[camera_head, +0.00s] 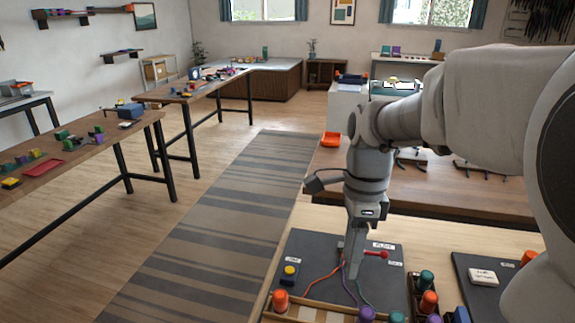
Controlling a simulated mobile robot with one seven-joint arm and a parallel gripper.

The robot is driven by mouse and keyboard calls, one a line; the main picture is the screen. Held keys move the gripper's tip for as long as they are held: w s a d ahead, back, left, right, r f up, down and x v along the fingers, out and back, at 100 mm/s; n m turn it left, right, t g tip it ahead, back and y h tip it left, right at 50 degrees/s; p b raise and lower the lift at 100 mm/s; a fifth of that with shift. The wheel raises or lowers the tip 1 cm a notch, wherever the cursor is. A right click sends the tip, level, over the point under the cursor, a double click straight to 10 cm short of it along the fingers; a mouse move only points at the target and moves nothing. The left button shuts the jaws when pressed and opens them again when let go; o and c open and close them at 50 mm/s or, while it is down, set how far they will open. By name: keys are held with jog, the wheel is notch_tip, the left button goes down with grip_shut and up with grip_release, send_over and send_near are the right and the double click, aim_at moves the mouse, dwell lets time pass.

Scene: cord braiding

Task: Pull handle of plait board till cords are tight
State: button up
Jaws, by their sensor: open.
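The dark plait board (308,249) lies on the near table at the bottom of the head view. A red handle (377,254) with a round knob sits near its right side, below a small white label. Orange-red, purple and green cords (327,275) run down the board from beneath my gripper. The orange-red cord curves to the left. My gripper (354,270) points down over the board, just left of the red handle, and is open. Its fingers cover the upper ends of the cords and the handle's left end. I cannot tell whether they touch the handle.
A yellow button (290,270) on a small base is at the board's left. Several coloured spools (429,301) crowd the table's front edge. A second dark board with a white labelled block (483,276) lies to the right. The striped rug (200,245) is clear.

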jog(key=f+b, duration=0.1)
jog(key=f, duration=0.5)
jog(key=s+f+m+b, duration=0.1)
jog(key=f+b, duration=0.1)
jog(key=f, duration=0.4)
jog(key=s+a+f+m+b, duration=0.1)
jog(key=f, duration=0.5)
jog(key=shift+f+g+b, duration=0.3)
jog(key=shift+f+b, duration=0.05)
jog(key=shift+b, duration=0.05)
grip_shut()
dwell(0.7)
